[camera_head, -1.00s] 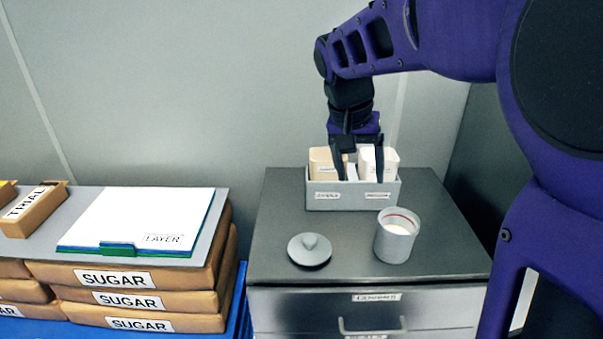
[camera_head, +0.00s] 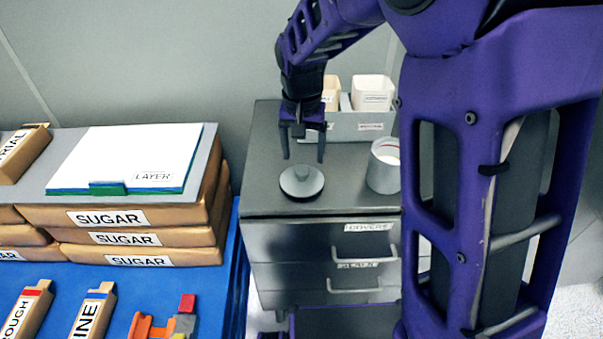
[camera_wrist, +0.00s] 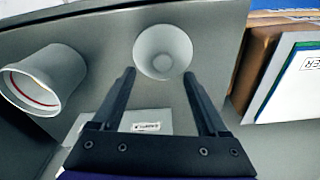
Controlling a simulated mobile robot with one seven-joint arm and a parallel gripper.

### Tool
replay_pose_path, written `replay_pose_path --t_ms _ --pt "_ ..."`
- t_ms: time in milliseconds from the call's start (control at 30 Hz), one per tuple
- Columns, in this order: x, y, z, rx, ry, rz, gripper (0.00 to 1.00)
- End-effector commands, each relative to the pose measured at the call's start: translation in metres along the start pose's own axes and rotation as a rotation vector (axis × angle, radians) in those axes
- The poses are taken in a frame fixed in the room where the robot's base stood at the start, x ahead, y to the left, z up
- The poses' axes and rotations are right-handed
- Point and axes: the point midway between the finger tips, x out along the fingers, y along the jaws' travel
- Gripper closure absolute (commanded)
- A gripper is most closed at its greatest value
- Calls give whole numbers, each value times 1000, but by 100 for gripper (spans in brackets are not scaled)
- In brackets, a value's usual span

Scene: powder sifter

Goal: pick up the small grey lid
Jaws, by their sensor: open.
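The small grey lid (camera_head: 302,182) lies on the dark top of the drawer cabinet, near its front left, with a knob on top. It also shows in the wrist view (camera_wrist: 163,52), just beyond my fingertips. My gripper (camera_head: 303,160) is open and empty, fingers pointing down, above and slightly behind the lid in the head view. In the wrist view my two fingers (camera_wrist: 160,72) are spread to either side of the lid's near edge. I cannot tell the exact height gap between the fingertips and the lid.
An open grey canister (camera_head: 384,168) with a red inner ring stands right of the lid, partly hidden by my arm. A grey bin (camera_head: 345,128) with labelled cartons stands behind. Stacked sugar packs (camera_head: 120,238) sit to the left. The cabinet top (camera_head: 262,150) around the lid is clear.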

Motion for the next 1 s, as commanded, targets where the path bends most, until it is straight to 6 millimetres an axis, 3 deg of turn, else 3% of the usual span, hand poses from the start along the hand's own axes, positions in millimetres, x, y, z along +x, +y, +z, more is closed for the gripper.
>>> replay_pose_path --t_ms 400,700,767,1000 --pt "49 -4 -1 1 -2 1 23" --pt "54 -4 -2 1 0 0 23" --pt "54 -4 -2 1 0 0 30" --pt "54 -4 -2 1 0 0 73"
